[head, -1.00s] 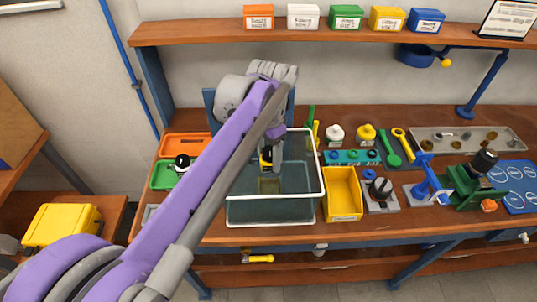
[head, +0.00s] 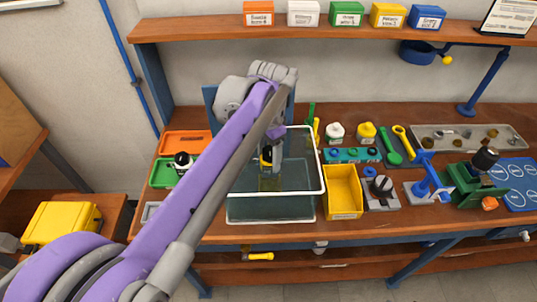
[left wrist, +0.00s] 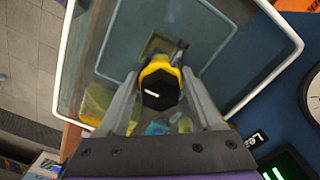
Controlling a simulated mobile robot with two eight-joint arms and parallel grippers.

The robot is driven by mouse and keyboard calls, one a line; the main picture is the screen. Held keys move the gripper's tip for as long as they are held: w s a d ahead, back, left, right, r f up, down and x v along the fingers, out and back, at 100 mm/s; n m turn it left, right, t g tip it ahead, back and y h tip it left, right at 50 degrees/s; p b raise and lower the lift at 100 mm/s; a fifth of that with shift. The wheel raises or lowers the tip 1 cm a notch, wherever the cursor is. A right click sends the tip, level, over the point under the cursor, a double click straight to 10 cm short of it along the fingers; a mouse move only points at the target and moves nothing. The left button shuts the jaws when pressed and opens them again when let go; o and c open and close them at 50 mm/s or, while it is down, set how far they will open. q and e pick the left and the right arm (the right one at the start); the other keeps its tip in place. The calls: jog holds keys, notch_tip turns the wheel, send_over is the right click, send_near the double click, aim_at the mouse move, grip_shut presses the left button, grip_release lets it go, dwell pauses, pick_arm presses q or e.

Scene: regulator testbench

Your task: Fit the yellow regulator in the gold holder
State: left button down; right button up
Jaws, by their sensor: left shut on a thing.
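The yellow regulator has a black knob (left wrist: 160,90) and a yellow body around it. In the head view the regulator (head: 266,157) shows small beside my fingers, over the glass tank (head: 322,160) with a white rim. My left gripper (head: 272,163) reaches down into the tank's opening and is shut on the regulator; its two fingers flank it in the left wrist view. The gold holder (head: 269,184) looks like a small gold square low in the tank. In the left wrist view the holder (left wrist: 155,46) shows just past the regulator, partly hidden by it. Contact between them cannot be told. My right gripper is out of view.
A yellow bin (head: 343,190) stands close to the tank's right. Orange (head: 184,142) and green trays (head: 162,173) lie at its left. Knobs, wrenches and a green vise-like fixture (head: 470,185) crowd the bench to the right. A shelf (head: 330,32) with labelled boxes runs above.

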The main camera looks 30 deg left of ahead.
aim_at(269, 173)
pick_arm(q)
jog(key=shift+f+b, duration=1.45)
jog(key=shift+f, duration=2.1)
dwell(3.4)
grip_release()
jog(key=shift+r, duration=0.1)
